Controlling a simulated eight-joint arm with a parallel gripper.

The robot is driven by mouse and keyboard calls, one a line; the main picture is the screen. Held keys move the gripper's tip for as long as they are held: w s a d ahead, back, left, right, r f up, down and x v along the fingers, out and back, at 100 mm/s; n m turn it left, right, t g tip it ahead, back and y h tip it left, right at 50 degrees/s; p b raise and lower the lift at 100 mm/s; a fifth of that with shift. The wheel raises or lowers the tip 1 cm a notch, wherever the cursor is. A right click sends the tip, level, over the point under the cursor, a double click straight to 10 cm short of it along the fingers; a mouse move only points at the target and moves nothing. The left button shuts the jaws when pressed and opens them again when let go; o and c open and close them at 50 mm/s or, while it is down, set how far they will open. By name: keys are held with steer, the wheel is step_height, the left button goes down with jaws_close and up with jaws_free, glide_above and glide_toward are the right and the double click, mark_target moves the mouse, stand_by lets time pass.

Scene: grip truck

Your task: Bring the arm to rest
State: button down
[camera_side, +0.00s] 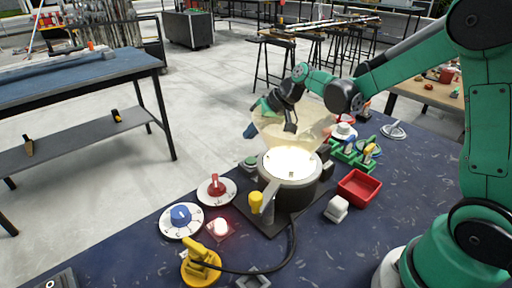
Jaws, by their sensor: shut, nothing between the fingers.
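My green and black arm reaches in from the right. My gripper (290,127) points down above the round, brightly lit station (291,162) on the dark blue table. It is shut and empty. It appears apart from the station, though a translucent yellowish cone of light around it blurs the fingertips.
A red tray (360,187) and a white block (336,208) lie right of the station. A red-knob dial (217,189), a blue-knob dial (181,219) and a yellow device (200,264) stand at left. Green fixtures (352,154) stand behind.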

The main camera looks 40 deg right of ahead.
steer(key=shift+h, duration=0.9)
steer(key=s+r, duration=0.1)
steer(key=s, duration=0.1)
steer(key=s+a+r, duration=0.1)
steer(key=s+r, duration=0.2)
steer(key=s, duration=0.1)
steer(key=shift+a+r, duration=0.15)
steer(key=shift+a, duration=0.2)
steer(key=s, duration=0.2)
steer(key=s+n+h, duration=0.1)
steer(key=s, duration=0.2)
steer(key=s+t+h, duration=0.1)
steer(key=s, duration=0.2)
steer(key=shift+s+a+r, duration=0.1)
steer(key=shift+s+r, duration=0.05)
steer(key=shift+r, duration=0.25)
steer(key=shift+s+f+n+h, duration=0.15)
steer(key=shift+s+n+h, duration=0.15)
steer(key=shift+s, duration=0.05)
